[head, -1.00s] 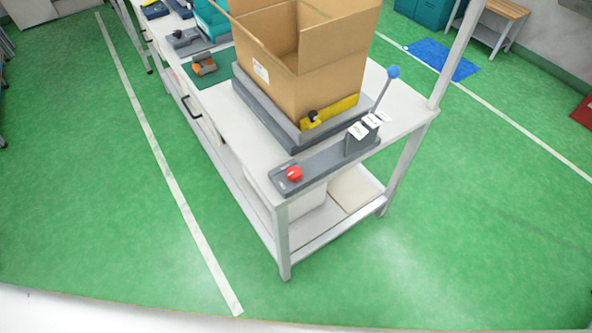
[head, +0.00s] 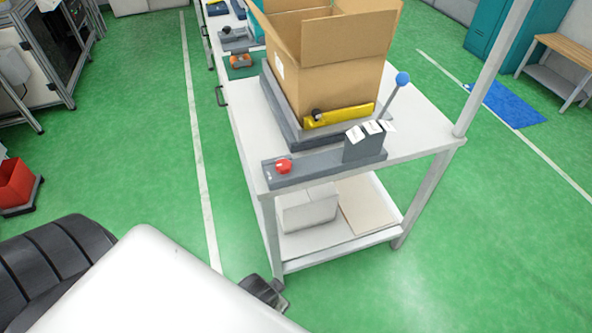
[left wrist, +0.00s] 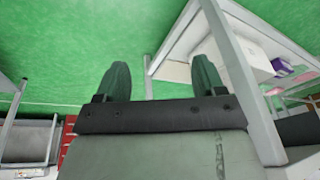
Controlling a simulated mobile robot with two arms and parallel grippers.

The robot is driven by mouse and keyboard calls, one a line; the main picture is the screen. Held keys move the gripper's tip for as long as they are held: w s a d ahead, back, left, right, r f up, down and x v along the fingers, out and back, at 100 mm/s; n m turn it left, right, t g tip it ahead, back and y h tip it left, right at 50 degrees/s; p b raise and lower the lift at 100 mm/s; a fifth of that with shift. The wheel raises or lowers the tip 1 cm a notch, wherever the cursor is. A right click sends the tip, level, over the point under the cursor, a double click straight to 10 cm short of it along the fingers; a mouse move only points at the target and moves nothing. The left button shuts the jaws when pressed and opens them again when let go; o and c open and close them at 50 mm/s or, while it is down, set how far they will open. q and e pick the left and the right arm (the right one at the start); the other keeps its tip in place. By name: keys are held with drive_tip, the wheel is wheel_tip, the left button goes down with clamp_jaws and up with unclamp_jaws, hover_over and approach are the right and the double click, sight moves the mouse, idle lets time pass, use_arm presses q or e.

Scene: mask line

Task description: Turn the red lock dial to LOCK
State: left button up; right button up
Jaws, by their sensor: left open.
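The red lock dial (head: 283,167) sits on the left end of a grey panel (head: 318,166) along the near edge of the white table. Its pointer direction and any LOCK lettering are too small to read. My left gripper (left wrist: 160,82) is open and empty in the left wrist view, its two dark green fingers spread apart over green floor, close to a table leg. In the head view its dark tip (head: 265,293) shows low at the bottom, below and apart from the dial. My right gripper is not in view.
A blue-knobbed lever (head: 402,79) rises from a grey block on the panel's right. An open cardboard box (head: 335,60) stands behind, with a yellow bar (head: 340,115) before it. The table leg (head: 270,235) is near my gripper.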

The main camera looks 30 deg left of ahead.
use_arm(q)
drive_tip(key=w+r+m+t+b, duration=0.1)
drive_tip(key=w+r+m+t, duration=0.1)
drive_tip(key=w+r+t, duration=0.9)
drive_tip(key=w+r+m+t+b, duration=0.2)
drive_tip(key=w+r, duration=0.6)
drive_tip(key=r, duration=0.8)
drive_tip(key=w+d+r+m+g+h, duration=0.3)
drive_tip(key=d+r+m+h, duration=0.85)
drive_tip(key=m+h, duration=0.75)
drive_tip(key=m+g+y, duration=1)
drive_tip(key=g+y, duration=0.3)
drive_tip(key=y, duration=0.6)
approach(284, 164)
wheel_tip(284, 164, down, 9)
drive_tip(key=shift+w+f+p, duration=0.1)
drive_tip(key=shift+f+p, duration=0.1)
drive_tip(key=shift+p, duration=0.2)
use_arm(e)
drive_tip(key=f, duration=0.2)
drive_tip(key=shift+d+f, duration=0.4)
